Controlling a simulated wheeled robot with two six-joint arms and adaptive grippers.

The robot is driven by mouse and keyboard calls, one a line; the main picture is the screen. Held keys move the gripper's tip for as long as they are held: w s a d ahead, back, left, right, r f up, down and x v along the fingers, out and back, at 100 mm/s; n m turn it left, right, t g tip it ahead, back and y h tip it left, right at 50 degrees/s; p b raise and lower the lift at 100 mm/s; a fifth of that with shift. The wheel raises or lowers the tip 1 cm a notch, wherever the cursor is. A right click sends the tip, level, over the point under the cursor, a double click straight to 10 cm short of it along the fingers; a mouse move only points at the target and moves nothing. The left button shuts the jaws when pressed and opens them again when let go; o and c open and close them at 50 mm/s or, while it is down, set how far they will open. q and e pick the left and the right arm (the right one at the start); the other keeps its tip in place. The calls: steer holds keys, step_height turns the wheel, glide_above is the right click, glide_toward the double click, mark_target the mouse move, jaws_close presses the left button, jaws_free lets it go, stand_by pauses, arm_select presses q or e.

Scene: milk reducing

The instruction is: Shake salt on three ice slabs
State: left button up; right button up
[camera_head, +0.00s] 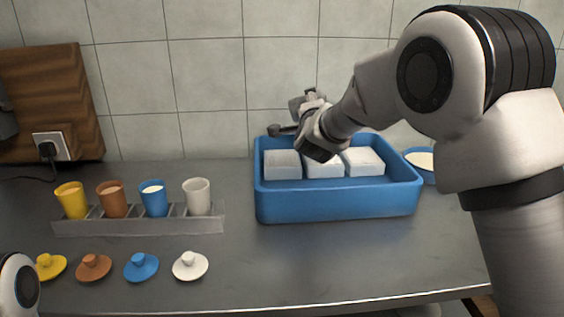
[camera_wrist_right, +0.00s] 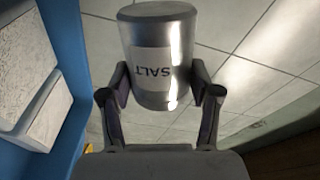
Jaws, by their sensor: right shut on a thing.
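A blue tray (camera_head: 335,207) holds three white ice slabs: a left slab (camera_head: 282,170), a middle slab (camera_head: 322,171) and a right slab (camera_head: 363,163). My right gripper (camera_wrist_right: 160,88) is shut on the metal salt shaker (camera_wrist_right: 150,58), whose SALT label appears upside down in the right wrist view. In the head view my right gripper is over the tray, above the left and middle slabs, and partly hides the middle one. I cannot make out the shaker clearly there. Two slabs (camera_wrist_right: 28,70) also show at the left of the wrist view. My left gripper is out of view.
A grey rack (camera_head: 140,227) at left holds a yellow cup (camera_head: 72,200), a brown cup (camera_head: 112,199), a blue cup (camera_head: 154,198) and a white cup (camera_head: 197,196). Several matching lids (camera_head: 141,267) lie in front. A blue bowl (camera_head: 429,177) of white contents stands right of the tray.

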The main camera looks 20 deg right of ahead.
steer(key=shift+r+n+p, duration=0.25)
steer(key=shift+n+p, duration=1.15)
steer(key=shift+r+n+p, duration=0.25)
steer(key=shift+n+p, duration=1.15)
steer(key=shift+r+n+p, duration=0.1)
steer(key=shift+n+p, duration=0.85)
steer(key=shift+n, duration=0.05)
steer(key=shift+r+n+p, duration=0.2)
steer(key=shift+n+p, duration=0.8)
steer(key=shift+p, duration=0.1)
steer(key=shift+r+n+p, duration=0.2)
steer(key=shift+n+p, duration=0.8)
steer(key=shift+p, duration=0.05)
steer(key=shift+r+n+p, duration=0.2)
steer(key=shift+n+p, duration=0.85)
steer(key=shift+n, duration=0.15)
